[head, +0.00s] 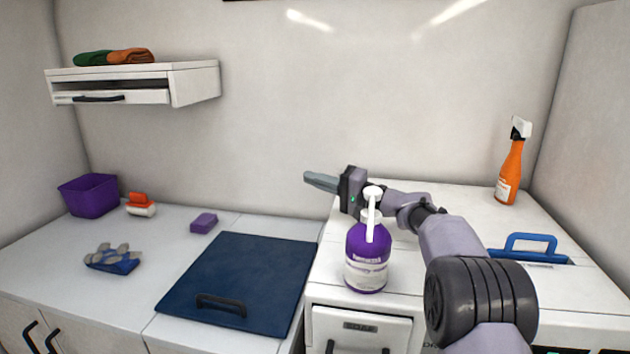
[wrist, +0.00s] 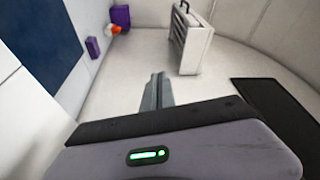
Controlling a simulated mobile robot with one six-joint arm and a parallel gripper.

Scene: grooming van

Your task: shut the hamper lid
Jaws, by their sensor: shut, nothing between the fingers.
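The hamper lid is most likely the dark blue square panel (head: 250,268) with a black bar handle (head: 221,304) near its front edge. It lies flat, level with the left counter, and no gap shows under it. Part of the blue panel also shows at the upper left of the wrist view (wrist: 40,38). My gripper (head: 308,178) is shut and empty, raised beyond the purple bottle and pointing left, up and to the right of the lid and apart from it. Its closed fingers also show in the wrist view (wrist: 158,78).
A purple pump bottle (head: 367,260) stands on the right cabinet, in front of my gripper. An orange spray bottle (head: 511,170) and a blue handle (head: 530,246) are farther right. A purple bin (head: 89,196), brush (head: 141,205), sponge (head: 204,222) and glove (head: 112,260) sit left. A wall shelf (head: 195,85) hangs above.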

